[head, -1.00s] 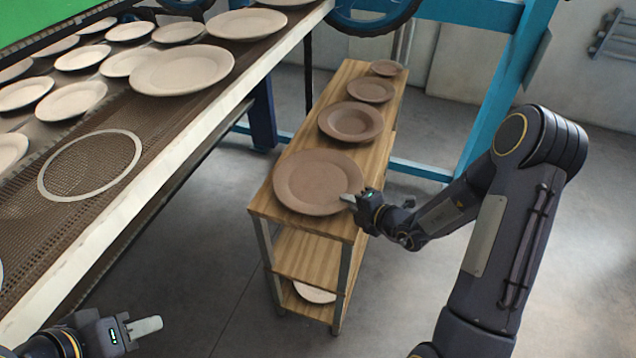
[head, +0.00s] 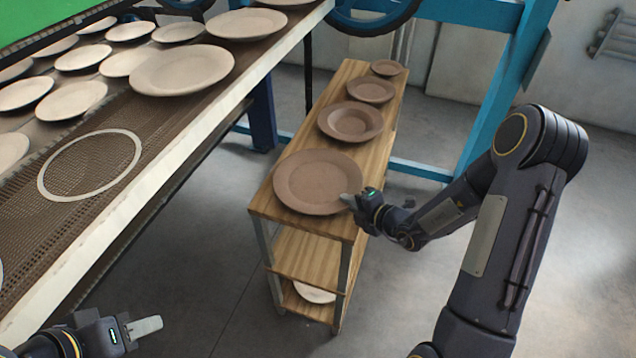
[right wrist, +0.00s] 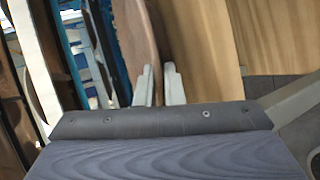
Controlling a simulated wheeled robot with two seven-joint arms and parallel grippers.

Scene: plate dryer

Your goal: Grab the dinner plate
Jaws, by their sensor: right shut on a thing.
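The dinner plate (head: 318,181) is the large brown plate at the near end of the wooden shelf's top. My right gripper (head: 348,200) is at the plate's right front rim, shut on that rim. In the right wrist view the brown plate (right wrist: 143,45) runs up from between the two pale fingers (right wrist: 157,85). The plate looks about level in the head view, and whether it is clear of the wood I cannot tell. My left gripper (head: 146,327) is at the lower left, away from the plates; its finger opening cannot be made out.
The wooden shelf (head: 262,203) also bears smaller brown plates behind, such as a bowl-like one (head: 350,122). A mesh conveyor (head: 40,225) with several pale plates and a white ring (head: 130,172) runs along the left. Open floor lies between conveyor and shelf.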

